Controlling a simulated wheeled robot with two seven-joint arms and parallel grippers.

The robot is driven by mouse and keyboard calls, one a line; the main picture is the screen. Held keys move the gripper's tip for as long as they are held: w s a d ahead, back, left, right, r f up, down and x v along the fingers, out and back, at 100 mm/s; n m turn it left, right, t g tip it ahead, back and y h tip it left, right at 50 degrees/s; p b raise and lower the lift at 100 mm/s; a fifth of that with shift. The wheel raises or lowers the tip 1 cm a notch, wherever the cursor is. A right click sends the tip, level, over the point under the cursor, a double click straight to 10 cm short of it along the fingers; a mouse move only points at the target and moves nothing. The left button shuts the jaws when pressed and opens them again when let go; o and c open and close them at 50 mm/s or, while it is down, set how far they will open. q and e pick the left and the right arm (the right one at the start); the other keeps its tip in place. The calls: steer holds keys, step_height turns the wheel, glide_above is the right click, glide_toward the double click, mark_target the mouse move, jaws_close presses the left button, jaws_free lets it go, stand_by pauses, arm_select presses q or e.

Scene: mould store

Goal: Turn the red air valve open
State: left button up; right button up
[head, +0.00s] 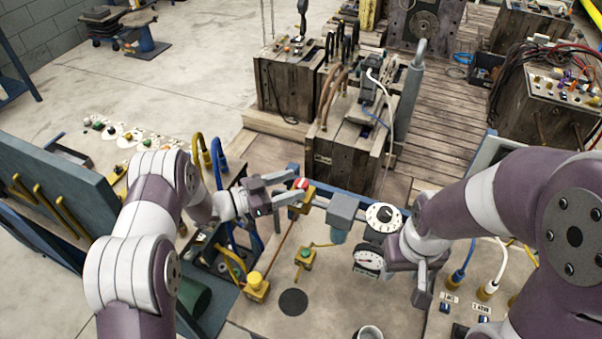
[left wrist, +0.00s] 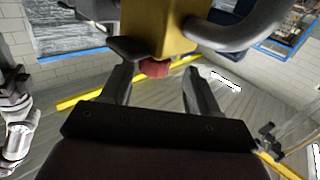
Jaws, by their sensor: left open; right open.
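The red air valve (head: 300,183) is a small red knob on a yellow body (head: 302,201), fitted on the pipe line at the middle of the bench. My left gripper (head: 286,188) is open just left of the valve, its fingers pointing at it. In the left wrist view the red knob (left wrist: 153,68) shows under the yellow body (left wrist: 152,28), between the open fingers (left wrist: 155,78) and nearer the left one. I cannot tell whether a finger touches it. My right gripper (head: 422,283) is open, low over the right part of the bench, beside a gauge.
Right of the valve stand a grey filter unit (head: 341,212), a white dial (head: 383,217) and a round gauge (head: 368,260). A yellow fitting (head: 256,286) and hoses lie below my left gripper. A wooden crate-like mould (head: 345,150) stands behind the bench.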

mark_target(302, 182)
arm_select(q)
steer(key=d, duration=0.2)
steer(key=shift+w+d+r+p, duration=0.2)
steer(key=shift+d+r+p, duration=0.1)
steer(key=shift+p, duration=0.05)
steer(key=shift+s+d, duration=0.1)
steer(key=shift+d, duration=0.35)
steer(key=shift+w+a+f, duration=0.1)
steer(key=shift+w+f, duration=0.05)
steer(key=shift+w, duration=0.2)
steer(key=c, duration=0.9)
arm_select(e)
steer(key=shift+s+r, duration=0.45)
steer(key=shift+r, duration=0.4)
